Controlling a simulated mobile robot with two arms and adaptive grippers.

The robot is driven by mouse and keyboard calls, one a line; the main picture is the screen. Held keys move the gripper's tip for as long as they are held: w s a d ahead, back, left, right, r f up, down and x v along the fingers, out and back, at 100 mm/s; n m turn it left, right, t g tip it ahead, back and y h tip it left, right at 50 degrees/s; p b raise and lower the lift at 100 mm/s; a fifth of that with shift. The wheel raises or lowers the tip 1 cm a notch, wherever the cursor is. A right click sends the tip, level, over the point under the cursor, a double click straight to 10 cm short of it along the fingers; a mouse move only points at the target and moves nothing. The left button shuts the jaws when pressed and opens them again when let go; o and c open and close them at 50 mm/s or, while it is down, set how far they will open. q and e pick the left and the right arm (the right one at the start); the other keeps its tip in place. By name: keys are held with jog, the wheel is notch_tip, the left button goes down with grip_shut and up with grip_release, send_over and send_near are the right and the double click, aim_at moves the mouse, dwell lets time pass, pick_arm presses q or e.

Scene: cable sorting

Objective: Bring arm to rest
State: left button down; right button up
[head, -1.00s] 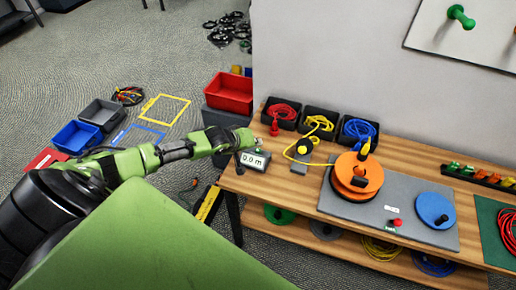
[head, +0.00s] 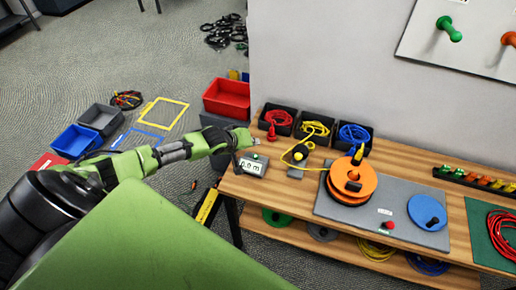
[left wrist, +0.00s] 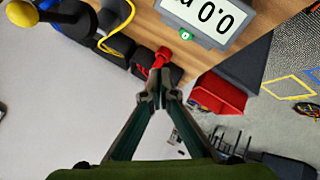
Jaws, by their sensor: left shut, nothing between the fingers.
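My left arm comes in from the left. Its gripper (head: 244,139) is at the bench's left end, just beyond the meter display. In the left wrist view the gripper (left wrist: 158,82) is shut and empty, its fingertips together. The meter display (head: 252,164) reads 0.0 m and also shows large in the left wrist view (left wrist: 203,22). The orange reel (head: 352,183) has yellow cable running to it from the yellow-topped guide (head: 299,153). My right gripper is in neither view.
Three black bins with red (head: 278,118), yellow (head: 315,129) and blue (head: 354,133) cable line the wall. A blue disc (head: 427,212) lies on the grey mat (head: 385,232). A red crate (head: 228,98) stands left of the bench. Pegs (head: 449,29) stick out of the wall board.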

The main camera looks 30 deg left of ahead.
pick_arm(q)
jog(key=shift+d, duration=0.1)
jog(key=s+d+f+m+g+h, duration=0.2)
jog(key=s+d+m, duration=0.5)
jog(key=s+d, duration=1.15)
jog(key=s+a+r+m+g+y, duration=0.1)
jog(key=s+r+g, duration=0.1)
jog(key=s+r, duration=0.35)
jog(key=s+r+m+g+y, duration=0.2)
jog(key=s, duration=0.7)
notch_tip(320, 180, down, 33)
jog(key=s+g+b, duration=0.1)
jog(key=s+b, duration=0.1)
jog(key=b, duration=0.4)
jog(key=s+a+f+g+b, duration=0.1)
jog(key=s+a+f+b, duration=0.2)
jog(key=s+f, duration=1.3)
notch_tip(320, 180, down, 4)
jog(key=shift+s+a+r+b, duration=0.1)
jog(key=shift+s+a+b, duration=0.2)
jog(key=shift+b, duration=0.4)
